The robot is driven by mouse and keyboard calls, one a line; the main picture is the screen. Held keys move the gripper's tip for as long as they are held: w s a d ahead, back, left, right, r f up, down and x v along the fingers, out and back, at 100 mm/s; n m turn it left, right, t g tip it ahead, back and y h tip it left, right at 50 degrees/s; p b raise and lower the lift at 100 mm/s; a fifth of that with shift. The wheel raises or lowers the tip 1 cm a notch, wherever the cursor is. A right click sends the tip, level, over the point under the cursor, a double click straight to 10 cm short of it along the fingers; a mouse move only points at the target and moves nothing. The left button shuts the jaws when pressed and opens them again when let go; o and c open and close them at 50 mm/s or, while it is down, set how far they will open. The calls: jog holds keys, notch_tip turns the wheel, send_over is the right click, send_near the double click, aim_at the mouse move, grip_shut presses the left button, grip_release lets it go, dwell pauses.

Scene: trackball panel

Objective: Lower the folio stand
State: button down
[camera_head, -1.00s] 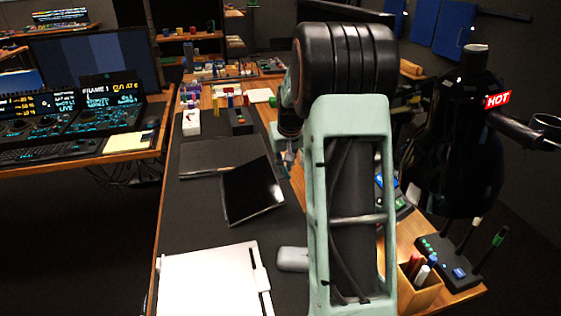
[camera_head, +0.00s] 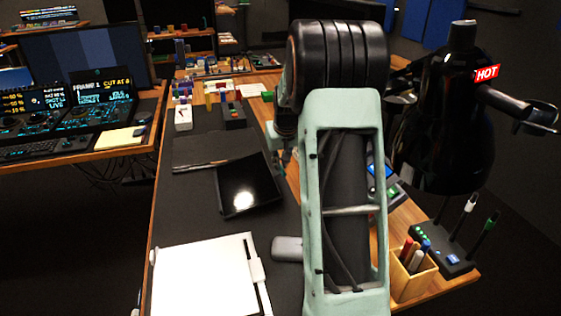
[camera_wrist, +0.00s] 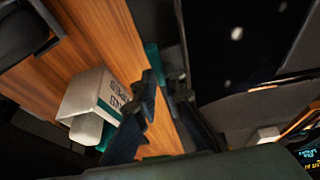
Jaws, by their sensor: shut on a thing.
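The folio stand shows in the head view as a dark, glossy panel (camera_head: 248,192) with a bright reflection, beside a flat dark cover (camera_head: 205,150) on the black desk mat. In the wrist view the glossy panel (camera_wrist: 240,55) fills the upper right, with small bright reflections. My gripper (camera_wrist: 165,82) is at the panel's edge, its dark fingers close together and shut on that edge; the exact contact is hard to see. In the head view my arm hides most of the gripper, at the panel's right side. The panel looks low, but its exact tilt cannot be told.
A white board (camera_head: 205,275) lies on the near mat. A pen box (camera_head: 413,272) and a black lamp-like object with a HOT label (camera_head: 445,130) stand right of my arm. A white box (camera_wrist: 95,95) is near my fingers. Small items crowd the far desk.

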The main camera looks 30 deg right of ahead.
jog(key=shift+s+d+f, duration=0.55)
jog(key=shift+d+f, duration=0.15)
jog(key=shift+f, duration=0.15)
jog(key=c, duration=2)
grip_release()
jog(key=shift+d, duration=0.1)
jog(key=shift+o, duration=0.3)
jog(key=shift+w+f, duration=0.15)
jog(key=shift+f, duration=0.15)
jog(key=shift+r, duration=0.4)
jog(key=v, duration=0.6)
jog(key=shift+w+a, duration=0.2)
jog(key=shift+a, duration=0.1)
jog(key=shift+s+a+r, duration=0.1)
jog(key=shift+r, duration=0.3)
jog(key=shift+s+a+r, duration=0.1)
jog(key=shift+a+r, duration=0.05)
jog(key=shift+r, duration=0.2)
